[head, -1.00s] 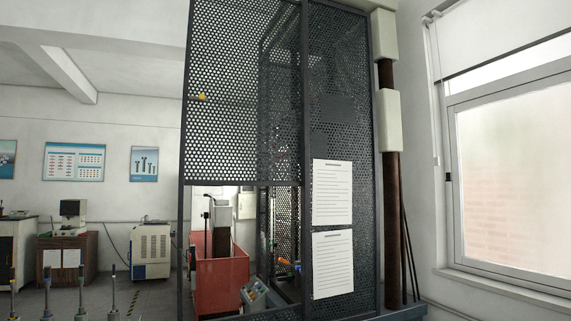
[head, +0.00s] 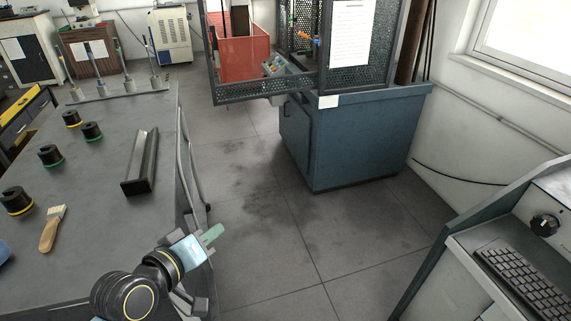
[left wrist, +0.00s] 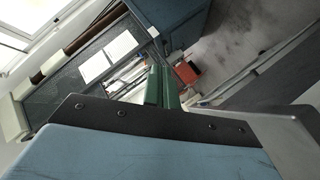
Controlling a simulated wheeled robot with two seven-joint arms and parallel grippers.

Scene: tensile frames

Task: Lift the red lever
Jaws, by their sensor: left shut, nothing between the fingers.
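I cannot clearly make out a red lever in either view. A blue machine (head: 350,135) with a black mesh guard (head: 270,88) stands at upper middle in the head view. A small orange and blue part (head: 317,42) shows inside the guard, too small to identify. My left gripper (head: 214,234), with green fingers, is shut and empty at lower middle, by the right edge of the grey table and well short of the machine. Its green fingers (left wrist: 162,80) also show in the left wrist view, pointing towards the guard. My right gripper is out of view.
The grey table (head: 100,200) at left holds black rings (head: 50,155), a metal channel (head: 140,162) and a brush (head: 53,228). A console with a keyboard (head: 525,280) stands at lower right. Open floor (head: 255,225) lies between. A red container (head: 243,60) stands behind the guard.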

